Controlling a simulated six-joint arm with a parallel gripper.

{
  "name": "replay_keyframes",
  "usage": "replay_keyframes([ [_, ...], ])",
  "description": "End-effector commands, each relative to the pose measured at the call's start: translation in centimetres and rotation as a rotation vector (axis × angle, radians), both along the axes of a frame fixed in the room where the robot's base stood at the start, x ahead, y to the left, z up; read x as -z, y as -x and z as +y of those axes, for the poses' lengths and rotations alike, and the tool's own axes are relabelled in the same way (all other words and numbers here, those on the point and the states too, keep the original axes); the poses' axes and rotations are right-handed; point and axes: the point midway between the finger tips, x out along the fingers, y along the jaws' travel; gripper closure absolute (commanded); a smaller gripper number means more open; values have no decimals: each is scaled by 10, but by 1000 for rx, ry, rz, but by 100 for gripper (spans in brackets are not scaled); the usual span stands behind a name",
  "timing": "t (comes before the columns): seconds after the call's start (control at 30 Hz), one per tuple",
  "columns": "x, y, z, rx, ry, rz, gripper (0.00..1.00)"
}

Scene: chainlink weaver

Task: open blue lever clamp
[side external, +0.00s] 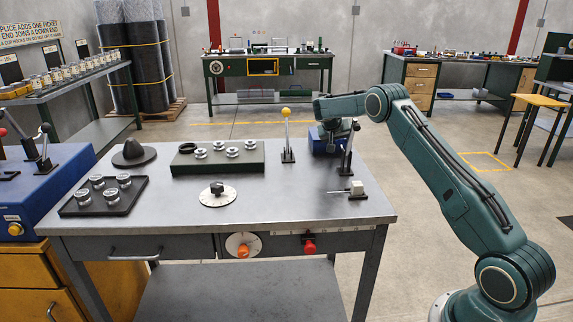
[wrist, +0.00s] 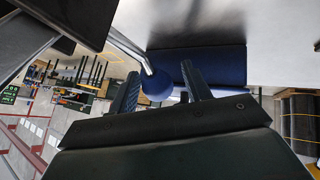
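The blue lever clamp (side external: 322,146) stands at the back right of the grey workbench, partly hidden by my gripper (side external: 328,127). In the wrist view, its dark blue body (wrist: 212,64) lies beyond my fingers. A bright metal lever ends in a round blue knob (wrist: 157,86). My gripper (wrist: 160,82) has its two fingers apart, and the knob shows between them, closer to the left finger. I cannot tell whether the left finger touches the knob. A clear gap shows on the right side.
A yellow-knobbed lever (side external: 286,135) stands left of the clamp and a black-knobbed lever (side external: 347,150) to its right. A green block with metal rings (side external: 218,158) and a dial (side external: 218,196) are farther left.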

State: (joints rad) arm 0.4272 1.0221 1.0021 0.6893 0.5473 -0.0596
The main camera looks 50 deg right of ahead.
Motion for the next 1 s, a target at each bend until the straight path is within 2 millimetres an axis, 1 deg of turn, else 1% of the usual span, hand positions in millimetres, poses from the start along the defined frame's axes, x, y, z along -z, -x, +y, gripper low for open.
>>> replay_keyframes([
  [0.27,-4,1,1,2,2,-2,52],
  [0.47,-15,2,10,2,3,-3,52],
  [0.57,-24,3,18,1,3,-2,52],
  [1.0,-80,11,67,0,1,-2,52],
])
